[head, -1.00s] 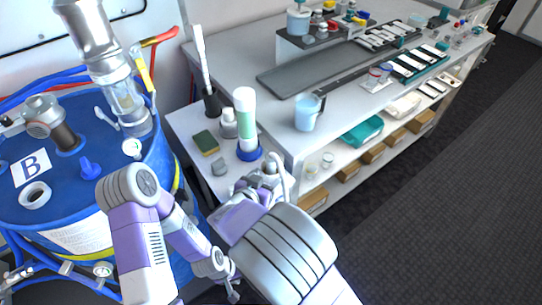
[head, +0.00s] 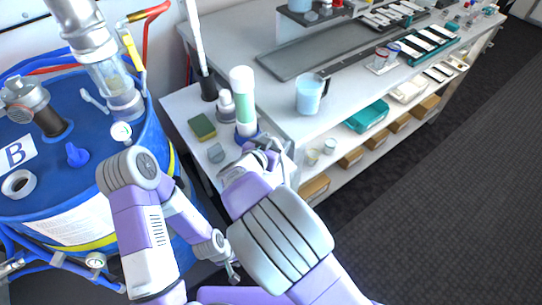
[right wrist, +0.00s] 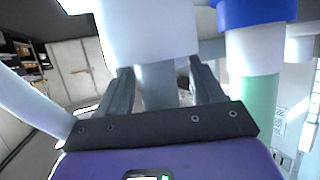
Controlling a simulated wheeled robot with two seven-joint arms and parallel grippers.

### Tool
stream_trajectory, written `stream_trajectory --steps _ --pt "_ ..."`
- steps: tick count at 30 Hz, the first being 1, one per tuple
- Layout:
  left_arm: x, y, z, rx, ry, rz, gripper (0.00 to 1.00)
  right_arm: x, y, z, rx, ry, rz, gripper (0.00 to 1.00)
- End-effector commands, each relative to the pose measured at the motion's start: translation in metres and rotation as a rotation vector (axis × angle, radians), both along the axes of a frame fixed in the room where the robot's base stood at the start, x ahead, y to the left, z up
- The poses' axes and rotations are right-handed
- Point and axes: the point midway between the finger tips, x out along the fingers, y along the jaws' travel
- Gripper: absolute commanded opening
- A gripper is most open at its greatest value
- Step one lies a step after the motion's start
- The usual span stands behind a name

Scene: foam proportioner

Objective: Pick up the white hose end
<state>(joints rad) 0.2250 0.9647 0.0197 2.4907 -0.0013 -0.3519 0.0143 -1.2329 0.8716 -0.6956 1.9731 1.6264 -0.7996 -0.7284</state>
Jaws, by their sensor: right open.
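My right gripper (head: 262,150) is open in front of the low bench, close to a white-and-green tube (head: 245,102) on a blue base. In the right wrist view, its two dark fingers (right wrist: 160,88) stand apart on both sides of a pale narrow piece, under a large white body (right wrist: 150,35). I cannot tell whether this is the white hose end. A smooth white hose-like piece (right wrist: 30,105) runs along the left of that view. The tube (right wrist: 258,110) stands to the right. My left gripper (head: 232,268) hangs low, mostly hidden; its jaws are unclear.
A blue drum (head: 105,125) with fittings stands at left. The low bench holds a sponge (head: 202,127), a small white bottle (head: 226,108) and a white rod in a black holder (head: 208,88). A light-blue jug (head: 309,95) stands on the counter. The dark floor (head: 440,200) is clear.

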Motion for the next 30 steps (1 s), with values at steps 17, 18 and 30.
stream_trajectory --steps 17,18,30 --pt "0.0 0.0 0.001 0.0 0.0 0.0 0.43 0.0 0.0 0.001 0.0 -0.001 0.0 0.01" --pt "0.0 0.0 0.001 0.0 0.0 0.0 0.43 0.0 0.0 0.001 0.0 -0.001 0.0 0.01" --pt "0.0 0.0 0.025 0.0 0.0 0.0 0.43 0.0 0.0 0.041 0.006 -0.003 -0.002 0.01"
